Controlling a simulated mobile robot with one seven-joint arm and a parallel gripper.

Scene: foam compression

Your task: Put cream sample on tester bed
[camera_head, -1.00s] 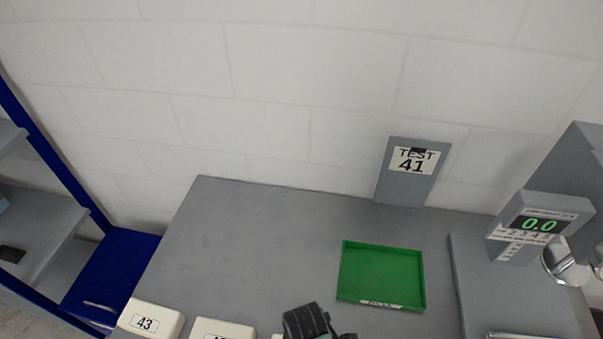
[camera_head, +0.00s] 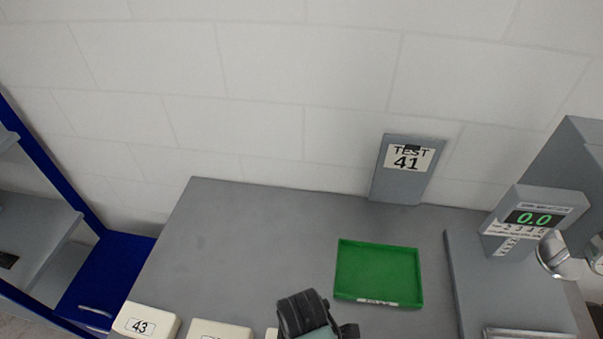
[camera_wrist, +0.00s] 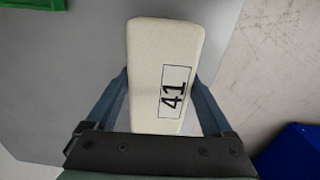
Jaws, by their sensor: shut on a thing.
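In the wrist view a cream sample (camera_wrist: 160,55) labelled 41 sits between the two fingers of my gripper (camera_wrist: 163,95). The gripper is shut on its sides. In the head view my gripper (camera_head: 308,318) shows at the bottom edge, and the sample in it is mostly hidden or out of frame. The tester (camera_head: 535,220) stands at the right with a green display reading 0.0. The tester's base (camera_head: 500,290) lies below it, with a metal part at its front; I cannot tell the bed clearly.
A green tray (camera_head: 378,272), empty, lies on the grey table (camera_head: 250,240) left of the tester. A sign (camera_head: 408,168) reading TEST 41 stands at the back. Cream blocks, one labelled 43 (camera_head: 145,324), and another (camera_head: 220,330), lie at the front left.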

